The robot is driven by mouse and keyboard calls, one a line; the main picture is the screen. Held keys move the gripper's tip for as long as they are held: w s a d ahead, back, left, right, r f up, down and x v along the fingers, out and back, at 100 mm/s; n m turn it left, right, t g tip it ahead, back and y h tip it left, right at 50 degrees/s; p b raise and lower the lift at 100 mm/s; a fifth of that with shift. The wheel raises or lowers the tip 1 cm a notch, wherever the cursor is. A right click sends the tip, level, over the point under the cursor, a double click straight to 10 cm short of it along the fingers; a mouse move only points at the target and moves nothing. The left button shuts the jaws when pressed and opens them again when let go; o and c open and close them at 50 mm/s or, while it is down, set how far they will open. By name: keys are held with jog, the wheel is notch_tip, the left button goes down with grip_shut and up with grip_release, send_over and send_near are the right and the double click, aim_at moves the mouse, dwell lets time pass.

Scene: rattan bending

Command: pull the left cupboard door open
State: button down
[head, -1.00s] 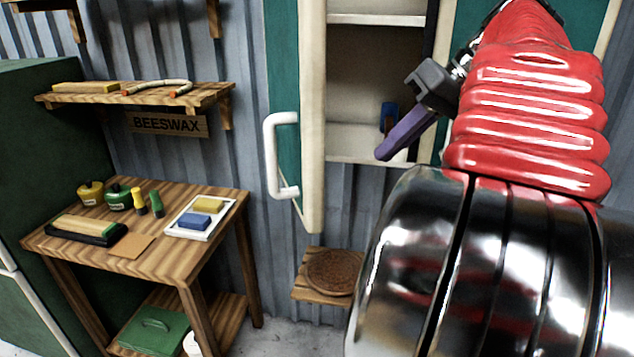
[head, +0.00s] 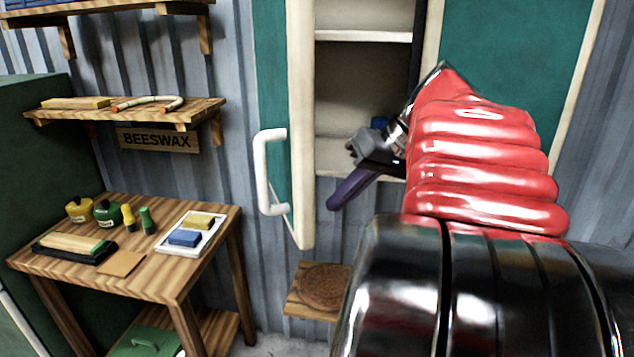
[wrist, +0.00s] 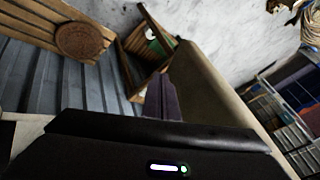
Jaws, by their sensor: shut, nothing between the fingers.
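The left cupboard door (head: 302,120) stands swung open, its cream edge toward me and its teal outer face turned left. Its white handle (head: 262,170) is on that outer face, and my gripper is not on it. My gripper (head: 337,203) is shut and empty, its purple fingers pointing down and left. It is right of the door, on the inner side, in front of the cupboard's lower edge. In the wrist view the fingers (wrist: 162,98) show close beside the cream door (wrist: 210,95). I cannot tell whether they touch it.
The closed right door (head: 515,65) is teal. A wooden workbench (head: 85,278) stands left, and a low wooden stool (head: 300,302) stands below the cupboard.

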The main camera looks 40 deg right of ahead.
jog(key=a, duration=0.1)
jog(key=w+a, duration=0.1)
jog(key=a, duration=0.1)
jog(key=shift+r, duration=0.15)
jog(key=shift+w+a, duration=0.1)
